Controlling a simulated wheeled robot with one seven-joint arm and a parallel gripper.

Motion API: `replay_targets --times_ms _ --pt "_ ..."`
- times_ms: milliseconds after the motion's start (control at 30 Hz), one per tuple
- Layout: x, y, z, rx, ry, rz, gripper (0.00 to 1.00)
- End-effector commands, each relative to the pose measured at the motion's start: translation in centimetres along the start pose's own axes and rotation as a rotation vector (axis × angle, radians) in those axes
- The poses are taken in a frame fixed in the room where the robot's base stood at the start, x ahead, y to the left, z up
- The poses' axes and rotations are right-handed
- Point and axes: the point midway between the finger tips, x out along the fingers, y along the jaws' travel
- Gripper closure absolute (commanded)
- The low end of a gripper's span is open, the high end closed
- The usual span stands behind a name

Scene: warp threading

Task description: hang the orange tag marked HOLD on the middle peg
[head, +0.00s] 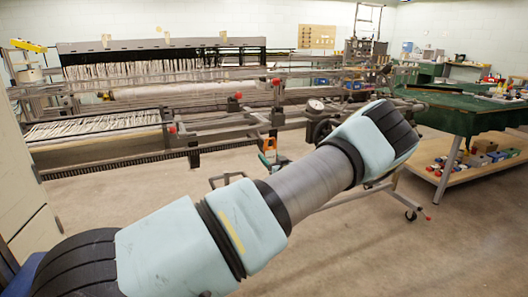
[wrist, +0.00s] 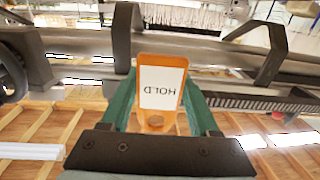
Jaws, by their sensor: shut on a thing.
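The orange tag (wrist: 161,125) is in my gripper (wrist: 160,98), between its two teal fingers. The tag's white label reads HOLD and appears upside down in the wrist view. A hole shows at the tag's end nearer the gripper body. In the head view a small orange patch, seemingly the tag (head: 270,143), shows beside teal finger parts just beyond my arm, in front of the loom. A tan board (head: 316,37) with small dark marks hangs on the back wall. I cannot make out the middle peg in either view.
A large loom (head: 150,95) with rails, red knobs and white threads fills the left and middle. Its dark rail and brackets (wrist: 268,55) lie close beyond the tag in the wrist view. A green-topped table (head: 465,108) stands at right. Bare floor lies in front.

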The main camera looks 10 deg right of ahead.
Motion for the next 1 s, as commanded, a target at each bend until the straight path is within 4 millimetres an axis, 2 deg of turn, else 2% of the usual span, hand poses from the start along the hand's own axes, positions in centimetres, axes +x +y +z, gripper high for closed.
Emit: replay_targets --times_ms 433,833,933,1000 --pt "-2.1 0.0 0.0 0.001 -0.001 0.0 0.74" --pt "-2.3 -0.1 0.0 0.0 -0.001 -0.001 0.74" --pt "-2.4 -0.8 0.4 0.003 -0.002 -0.006 0.74" --pt "-2.5 -2.4 0.9 0.006 -0.003 -0.016 0.74"
